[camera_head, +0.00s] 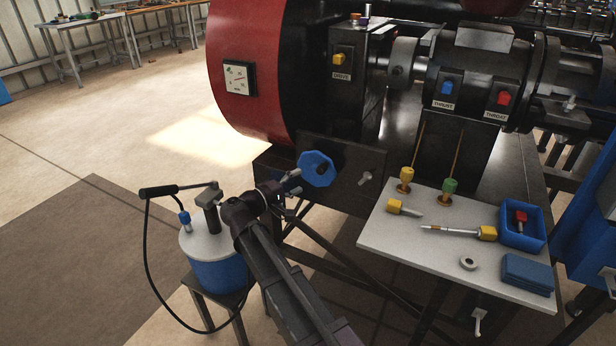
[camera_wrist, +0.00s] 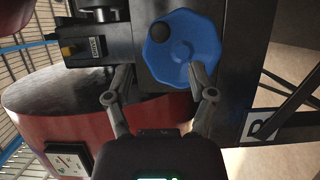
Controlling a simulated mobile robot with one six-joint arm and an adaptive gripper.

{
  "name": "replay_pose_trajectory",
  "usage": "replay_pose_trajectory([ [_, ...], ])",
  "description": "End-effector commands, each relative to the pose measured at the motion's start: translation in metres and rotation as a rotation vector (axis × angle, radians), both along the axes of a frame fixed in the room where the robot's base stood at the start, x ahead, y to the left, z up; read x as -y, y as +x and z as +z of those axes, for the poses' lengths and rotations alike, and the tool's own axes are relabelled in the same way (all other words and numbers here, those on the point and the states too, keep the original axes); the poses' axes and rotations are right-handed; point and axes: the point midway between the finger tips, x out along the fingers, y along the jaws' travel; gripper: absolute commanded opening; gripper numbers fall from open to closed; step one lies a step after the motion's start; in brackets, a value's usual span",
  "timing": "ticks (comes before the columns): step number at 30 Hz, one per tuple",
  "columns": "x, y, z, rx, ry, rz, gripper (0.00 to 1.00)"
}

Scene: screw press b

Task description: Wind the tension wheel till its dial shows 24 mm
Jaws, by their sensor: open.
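The blue eight-sided handwheel (camera_head: 316,168) sits on the dark lower panel of the machine. In the wrist view the wheel (camera_wrist: 188,50) shows a black knob (camera_wrist: 160,31) on its face. My gripper (camera_head: 293,182) is open beside the wheel, at its left in the head view. In the wrist view my gripper (camera_wrist: 160,72) has its right fingertip over the wheel's lower rim and its left fingertip clear of it; contact cannot be told. A square white dial (camera_head: 239,78) is on the red drum; its reading is too small to tell.
A blue bucket (camera_head: 213,272) with a black-handled pump and hose stands left of my arm. Open floor lies at the left.

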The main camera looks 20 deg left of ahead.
Motion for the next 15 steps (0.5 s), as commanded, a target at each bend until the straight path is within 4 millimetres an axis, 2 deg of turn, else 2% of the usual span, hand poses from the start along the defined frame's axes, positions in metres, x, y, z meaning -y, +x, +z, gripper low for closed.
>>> replay_pose_trajectory([
  [6, -0.010, -0.020, 0.000, 0.000, 0.000, 0.001, 0.72],
  [15, -0.013, -0.025, 0.000, 0.000, 0.000, 0.001, 0.72],
])
